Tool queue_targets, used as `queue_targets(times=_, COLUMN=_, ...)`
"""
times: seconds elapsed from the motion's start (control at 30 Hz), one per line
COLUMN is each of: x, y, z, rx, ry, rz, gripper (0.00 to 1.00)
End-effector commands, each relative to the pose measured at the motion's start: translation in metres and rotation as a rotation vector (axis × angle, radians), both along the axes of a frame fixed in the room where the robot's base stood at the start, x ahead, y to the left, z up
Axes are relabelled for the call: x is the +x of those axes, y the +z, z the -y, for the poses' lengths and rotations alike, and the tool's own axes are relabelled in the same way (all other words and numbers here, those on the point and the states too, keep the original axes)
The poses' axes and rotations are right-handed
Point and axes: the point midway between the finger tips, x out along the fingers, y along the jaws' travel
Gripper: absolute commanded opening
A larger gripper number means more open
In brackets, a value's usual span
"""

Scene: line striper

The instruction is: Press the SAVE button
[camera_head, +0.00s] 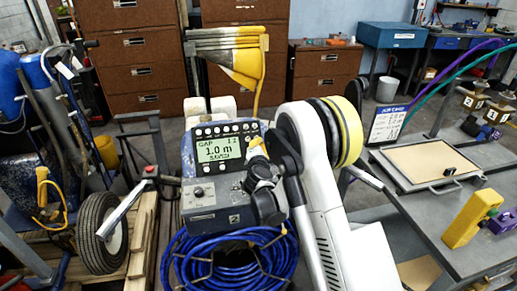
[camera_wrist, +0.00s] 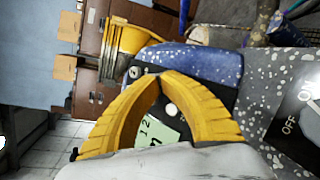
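The line striper's control panel (camera_head: 222,150) faces me in the head view. Its green display (camera_head: 219,149) reads "GAP", "12" and "1.0 m", with a small bottom line that looks like "SAVED". A row of small buttons (camera_head: 222,130) runs above the display; their labels are too small to read, so I cannot tell which is SAVE. My gripper (camera_head: 255,141) is at the panel's right side. In the wrist view my gripper (camera_wrist: 162,76) has its yellow fingertips together over the dark panel, with nothing between them. The display (camera_wrist: 160,130) and a round white button (camera_wrist: 171,110) show between the fingers.
A coiled blue hose (camera_head: 232,265) hangs below the panel. A yellow funnel-like hopper (camera_head: 245,65) stands behind it. A grey workbench (camera_head: 430,215) with a yellow device (camera_head: 470,218) is at the right. A wheel (camera_head: 101,235) and wooden pallet stand at the left.

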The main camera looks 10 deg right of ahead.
Motion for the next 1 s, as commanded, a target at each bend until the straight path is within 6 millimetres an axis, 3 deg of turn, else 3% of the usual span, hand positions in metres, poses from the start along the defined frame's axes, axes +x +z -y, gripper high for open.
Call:
queue_targets(times=0.27, x=-0.001, y=0.001, z=0.000, rx=0.000, ry=0.000, rz=0.000, gripper=0.00)
queue_targets(times=0.73, x=-0.031, y=0.032, z=0.000, rx=0.000, ry=0.000, rz=0.000, gripper=0.00)
queue_targets(times=1.0, x=-0.035, y=0.035, z=0.000, rx=0.000, ry=0.000, rz=0.000, gripper=0.00)
